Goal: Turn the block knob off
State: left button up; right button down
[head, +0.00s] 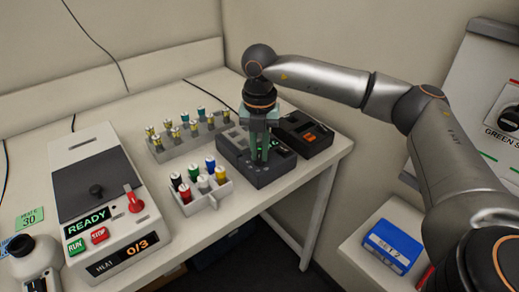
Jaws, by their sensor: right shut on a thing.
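A dark grey block unit (262,178) sits on the white bench near its right part, with a small green-lit display partly showing behind my fingers. My right gripper (265,158) reaches down over the block unit from above, its greenish fingers pointing at the top face. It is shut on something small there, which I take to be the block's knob. The fingers hide the knob, so I cannot tell which way it points. My left gripper is not in view.
A black device with an orange switch (309,137) stands close to the right. A rack of colored-cap vials (201,206) and a longer vial rack (178,151) stand to the left. A white machine reading READY (108,180) is farther left. A blue box (393,245) lies at lower right.

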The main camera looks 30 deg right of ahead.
aim_at(260, 154)
jog(key=shift+n, duration=0.3)
jog(key=n, duration=0.3)
jog(key=shift+n, duration=2.6)
jog(key=c, duration=0.9)
grip_release()
jog(key=shift+o, duration=0.2)
notch_tip(260, 154, up, 13)
jog(key=p, duration=0.1)
jog(key=shift+f, duration=0.2)
jog(key=shift+s+f, duration=0.1)
